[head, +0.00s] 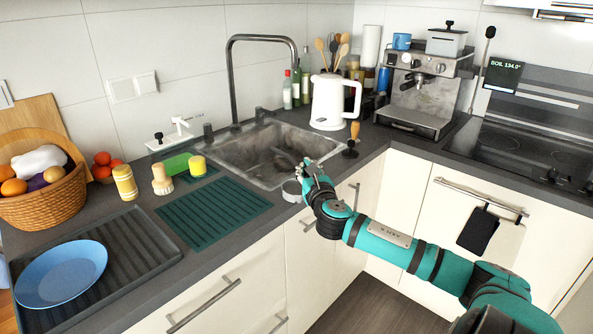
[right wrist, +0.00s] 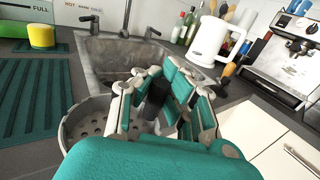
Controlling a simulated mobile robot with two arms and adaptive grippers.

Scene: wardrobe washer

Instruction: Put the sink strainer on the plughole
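The sink strainer (head: 292,190) is a round grey metal cup at the front edge of the sink (head: 232,171). In the right wrist view, the strainer (right wrist: 82,127) shows its perforated bottom, and my gripper covers its right part. My right gripper (head: 312,175) is right beside the strainer. In the right wrist view, the fingers of my right gripper (right wrist: 162,92) stand on both sides of a dark upright piece; whether they grip it is unclear. The plughole is hard to make out in the dark basin. My left gripper is out of view.
A faucet (head: 233,85) arches over the sink. A white kettle (head: 328,102) stands behind it to the right. The basin looks largely empty.

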